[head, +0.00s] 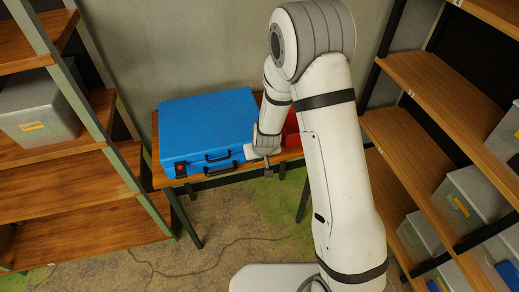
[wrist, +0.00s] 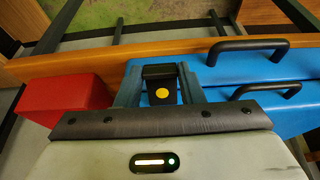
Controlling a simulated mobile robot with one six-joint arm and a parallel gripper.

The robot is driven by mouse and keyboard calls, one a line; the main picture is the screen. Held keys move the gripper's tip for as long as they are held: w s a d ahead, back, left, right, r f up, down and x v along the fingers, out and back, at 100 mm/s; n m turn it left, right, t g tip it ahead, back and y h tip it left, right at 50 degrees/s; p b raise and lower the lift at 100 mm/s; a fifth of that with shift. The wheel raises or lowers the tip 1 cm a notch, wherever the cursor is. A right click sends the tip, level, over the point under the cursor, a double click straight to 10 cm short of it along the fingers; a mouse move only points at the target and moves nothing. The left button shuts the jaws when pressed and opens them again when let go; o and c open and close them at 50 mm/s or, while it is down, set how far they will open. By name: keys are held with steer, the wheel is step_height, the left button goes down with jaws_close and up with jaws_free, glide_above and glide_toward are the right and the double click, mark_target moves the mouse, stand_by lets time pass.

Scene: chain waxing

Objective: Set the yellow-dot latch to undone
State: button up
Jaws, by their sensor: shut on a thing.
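The yellow-dot latch (wrist: 160,72) is a black piece with a yellow dot on the front of the blue case (wrist: 230,68). It lies between the two fingers of my gripper (wrist: 160,85) in the wrist view, and the gripper is shut on it. I cannot tell whether the latch is done or undone. In the head view the blue case (head: 210,122) lies closed on a wooden table, and my gripper (head: 268,166) is at its front right. My arm and gripper hide the latch there.
A red box (wrist: 65,95) stands beside the case; it also shows behind my arm in the head view (head: 291,130). Two black handles (head: 219,170) are on the case front. A black piece with a red mark (head: 181,170) is at its front left. Shelves stand on both sides.

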steer(key=shift+r+p, duration=0.1)
steer(key=shift+p, duration=0.5)
steer(key=o, duration=1)
